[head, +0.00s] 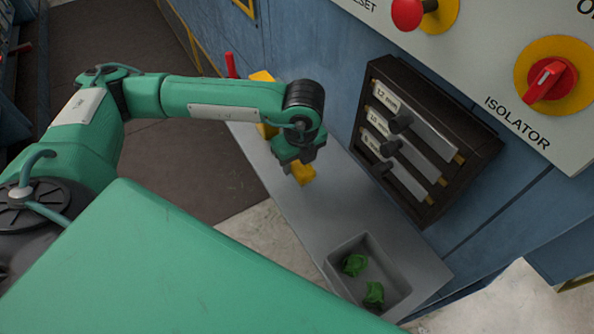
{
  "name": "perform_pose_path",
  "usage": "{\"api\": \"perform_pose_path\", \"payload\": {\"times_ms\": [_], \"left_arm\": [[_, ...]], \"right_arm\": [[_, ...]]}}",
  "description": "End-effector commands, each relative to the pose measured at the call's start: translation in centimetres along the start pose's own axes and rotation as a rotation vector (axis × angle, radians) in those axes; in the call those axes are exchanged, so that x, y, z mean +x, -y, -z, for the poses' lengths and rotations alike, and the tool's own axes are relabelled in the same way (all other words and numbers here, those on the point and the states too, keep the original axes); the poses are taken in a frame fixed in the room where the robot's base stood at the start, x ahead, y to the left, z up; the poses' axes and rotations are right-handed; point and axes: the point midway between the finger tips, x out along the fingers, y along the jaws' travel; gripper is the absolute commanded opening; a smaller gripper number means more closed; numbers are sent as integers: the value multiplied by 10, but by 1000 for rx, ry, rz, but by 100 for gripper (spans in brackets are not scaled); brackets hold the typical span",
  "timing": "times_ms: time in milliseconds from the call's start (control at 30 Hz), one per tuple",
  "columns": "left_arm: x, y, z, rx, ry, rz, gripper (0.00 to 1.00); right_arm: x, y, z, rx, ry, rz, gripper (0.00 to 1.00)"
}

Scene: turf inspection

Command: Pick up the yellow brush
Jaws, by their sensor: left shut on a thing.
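My left gripper (296,168) points down over the grey shelf and is shut on the yellow brush (304,174). Only a small yellow block-like part of the brush shows below and beside the fingers; the rest is hidden by the gripper. I cannot tell whether the brush touches the shelf or hangs just above it. My right gripper is not in view.
The grey shelf (290,208) runs along a blue wall; its middle is clear. A tray (338,277) with green scraps (355,264) sits at the near end. A dark rack (450,120) and control panel (480,70) stand right. Another yellow object (262,76) shows behind my arm.

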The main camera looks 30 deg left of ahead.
Motion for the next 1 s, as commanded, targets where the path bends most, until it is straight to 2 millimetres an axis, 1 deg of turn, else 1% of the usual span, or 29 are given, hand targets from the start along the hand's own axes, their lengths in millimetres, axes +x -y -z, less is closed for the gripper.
{"api": "perform_pose_path", "payload": {"times_ms": [33, 200, 300, 400, 500, 600, 700, 1000], "left_arm": [[-11, 2, -2, 0, 3, 10, 16], [-67, 2, -8, 1, 2, 11, 16], [-98, 2, -11, 2, 2, 10, 16], [-123, 2, -15, 2, 2, 8, 16], [-141, 1, -17, 1, 2, 5, 16], [-151, 1, -18, 0, 2, 4, 16], [-157, 0, -18, 1, 0, 3, 16], [-160, 0, -19, 1, 0, 2, 16]], "right_arm": [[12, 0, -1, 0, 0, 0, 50], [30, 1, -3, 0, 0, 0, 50], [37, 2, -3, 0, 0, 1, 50], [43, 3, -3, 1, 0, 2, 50], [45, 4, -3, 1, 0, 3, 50], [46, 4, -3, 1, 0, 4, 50], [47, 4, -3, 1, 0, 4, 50], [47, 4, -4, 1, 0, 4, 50]]}}
